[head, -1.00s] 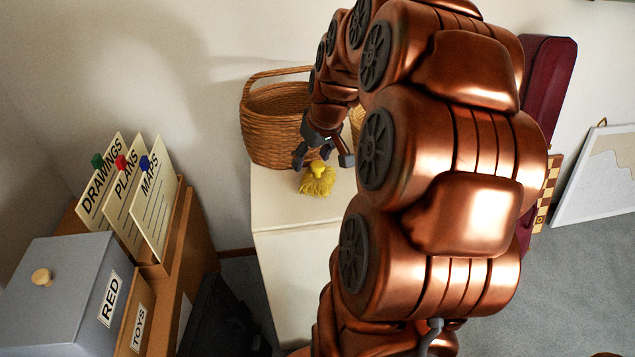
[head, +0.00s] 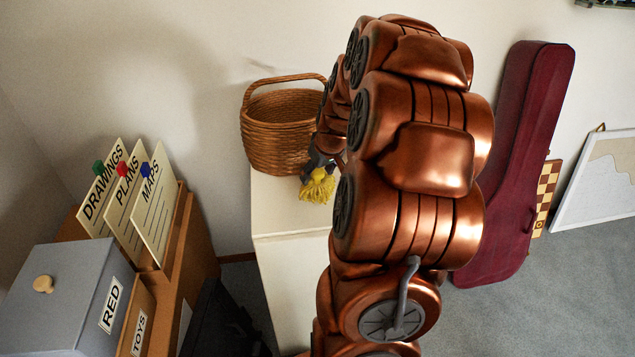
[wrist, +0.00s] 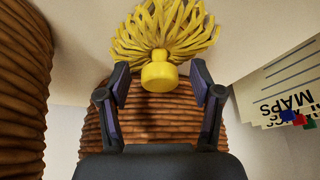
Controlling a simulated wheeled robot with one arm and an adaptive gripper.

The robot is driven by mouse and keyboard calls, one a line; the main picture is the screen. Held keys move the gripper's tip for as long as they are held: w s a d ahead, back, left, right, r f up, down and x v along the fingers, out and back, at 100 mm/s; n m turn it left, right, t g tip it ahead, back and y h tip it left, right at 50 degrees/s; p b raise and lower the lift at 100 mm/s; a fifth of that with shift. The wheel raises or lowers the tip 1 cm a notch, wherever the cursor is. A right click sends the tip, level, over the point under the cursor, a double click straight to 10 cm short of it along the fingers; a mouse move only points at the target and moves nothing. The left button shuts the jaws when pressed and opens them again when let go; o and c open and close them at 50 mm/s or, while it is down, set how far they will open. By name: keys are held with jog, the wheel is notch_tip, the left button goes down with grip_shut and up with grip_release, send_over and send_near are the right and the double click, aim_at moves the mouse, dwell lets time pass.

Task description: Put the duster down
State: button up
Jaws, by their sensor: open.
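The yellow duster (head: 318,187) has a shaggy head and a short round knob. It is at the white cabinet top (head: 285,205), in front of the wicker basket. In the wrist view the duster (wrist: 158,75) has its knob toward me and its strands pointing away. My gripper (wrist: 159,76) is open, with one finger on each side of the knob and a visible gap at both sides. In the head view my gripper (head: 318,166) is right by the duster, partly hidden by my arm. I cannot tell whether the duster's whole weight rests on the cabinet.
A handled wicker basket (head: 278,135) stands behind the duster. The wrist view shows wicker at left (wrist: 22,80) and behind the knob (wrist: 150,130). A file box with cards (head: 150,205) and a grey RED box (head: 60,290) stand left. A maroon case (head: 520,160) leans right.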

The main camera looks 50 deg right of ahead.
jog(key=shift+w+f, duration=0.1)
jog(key=shift+f, duration=0.1)
grip_shut()
dwell(0.5)
